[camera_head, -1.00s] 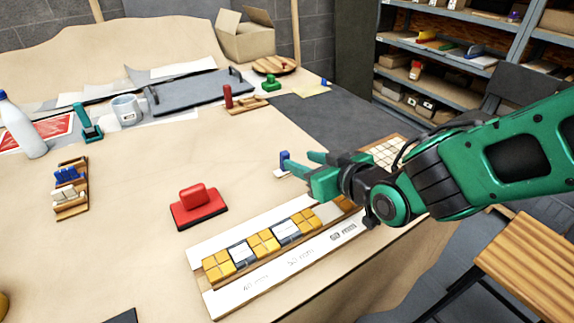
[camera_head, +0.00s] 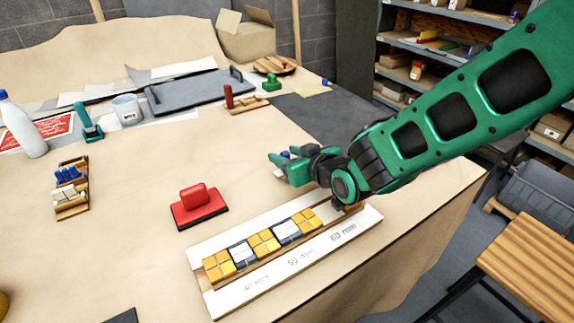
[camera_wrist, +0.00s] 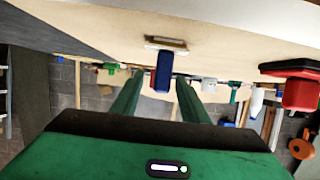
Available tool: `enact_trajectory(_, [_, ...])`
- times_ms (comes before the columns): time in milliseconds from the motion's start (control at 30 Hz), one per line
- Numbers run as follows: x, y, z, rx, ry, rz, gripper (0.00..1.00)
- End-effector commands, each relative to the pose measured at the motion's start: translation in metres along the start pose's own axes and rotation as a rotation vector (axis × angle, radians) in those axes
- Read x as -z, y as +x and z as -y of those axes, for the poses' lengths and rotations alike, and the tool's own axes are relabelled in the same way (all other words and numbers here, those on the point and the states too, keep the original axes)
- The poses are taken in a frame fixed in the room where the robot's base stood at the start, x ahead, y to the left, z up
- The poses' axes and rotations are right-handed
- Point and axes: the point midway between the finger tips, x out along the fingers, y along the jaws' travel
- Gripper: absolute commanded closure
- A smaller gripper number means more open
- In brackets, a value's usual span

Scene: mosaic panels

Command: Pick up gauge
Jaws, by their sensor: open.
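A small piece with an upright blue handle on a pale flat base, which I take to be the gauge (camera_wrist: 163,72), stands on the table. In the head view only a bit of its blue handle (camera_head: 285,154) shows behind my gripper (camera_head: 277,167). In the wrist view my gripper (camera_wrist: 159,82) is open, with one green finger on each side of the blue handle in the picture. I cannot tell whether the fingers touch it or how far it is in depth.
A red block-handled tool (camera_head: 200,205) sits left of my gripper; it also shows in the wrist view (camera_wrist: 298,85). A long white board (camera_head: 330,240) with yellow and white tiles lies in front. A grey tray (camera_head: 200,92) is at the back. The table's middle is clear.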

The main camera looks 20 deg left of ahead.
Motion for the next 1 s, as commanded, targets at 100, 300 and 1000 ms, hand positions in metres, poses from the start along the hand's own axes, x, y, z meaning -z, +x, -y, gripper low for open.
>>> enact_trajectory(100, [0.000,0.003,0.000,0.000,0.000,0.000,0.59])
enact_trajectory(300, [0.000,0.003,0.000,0.000,0.000,0.000,0.67])
enact_trajectory(1000, [0.015,-0.003,0.000,0.000,0.000,-0.004,1.00])
